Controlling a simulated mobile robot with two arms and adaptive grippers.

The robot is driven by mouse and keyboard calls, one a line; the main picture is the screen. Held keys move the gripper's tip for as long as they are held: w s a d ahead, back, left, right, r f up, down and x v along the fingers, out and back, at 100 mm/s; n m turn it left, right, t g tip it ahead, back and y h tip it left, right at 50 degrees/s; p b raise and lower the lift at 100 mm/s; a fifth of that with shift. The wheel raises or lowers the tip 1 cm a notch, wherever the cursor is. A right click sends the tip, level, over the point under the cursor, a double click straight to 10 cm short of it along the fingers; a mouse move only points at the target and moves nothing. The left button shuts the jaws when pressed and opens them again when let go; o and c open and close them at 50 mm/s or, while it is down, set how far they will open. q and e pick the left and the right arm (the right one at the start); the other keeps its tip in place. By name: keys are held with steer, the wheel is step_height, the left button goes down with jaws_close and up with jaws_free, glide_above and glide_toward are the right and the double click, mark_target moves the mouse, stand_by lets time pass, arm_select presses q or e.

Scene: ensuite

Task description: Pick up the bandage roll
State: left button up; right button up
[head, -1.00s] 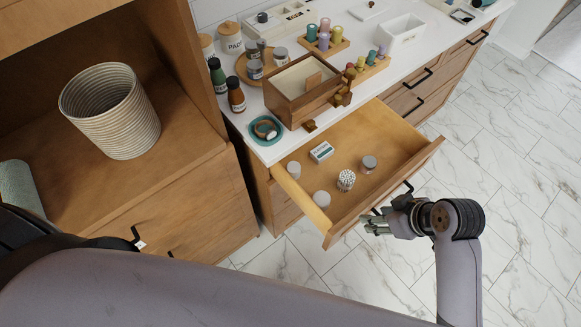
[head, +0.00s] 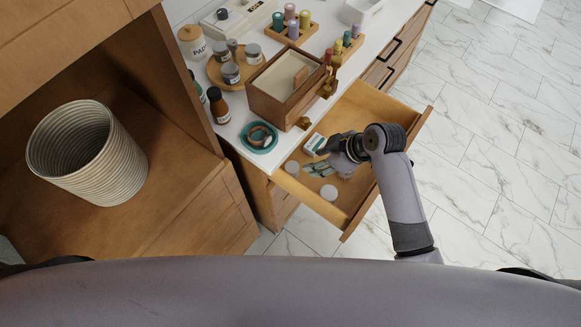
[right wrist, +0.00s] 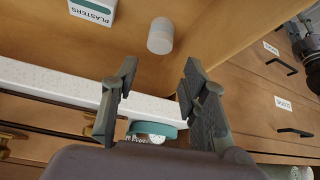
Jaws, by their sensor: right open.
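Two plain white cylinders are in the open drawer (head: 402,112). One white cylinder (head: 291,167) is at the back left and the other white cylinder (head: 328,192) is nearer the front. I cannot tell which is the bandage roll. My right gripper (head: 314,171) is open and empty over the drawer, between and to the right of them. In the right wrist view a white cylinder (right wrist: 160,38), seemingly the back left one, stands beyond the open fingertips (right wrist: 160,72), apart from them. My left gripper is out of view.
A plasters box (head: 315,144) lies in the drawer behind my gripper; it also shows in the right wrist view (right wrist: 93,10). The counter above holds a teal dish (head: 247,139), a wooden box (head: 262,100) and jars. A ribbed basket (head: 85,155) stands left.

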mark_target(293, 167)
steer(key=x, duration=0.6)
steer(key=shift+w+a+f, duration=0.1)
steer(key=shift+a+f, duration=0.15)
steer(key=p+x, duration=0.1)
steer(key=x, duration=0.3)
steer(key=shift+a+f, duration=0.1)
steer(key=shift+a, duration=0.25)
steer(key=shift+w+a+f, duration=0.1)
steer(key=shift+f, duration=0.1)
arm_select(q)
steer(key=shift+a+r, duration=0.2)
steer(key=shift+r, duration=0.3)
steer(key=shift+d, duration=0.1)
arm_select(e)
steer(key=c, duration=0.6)
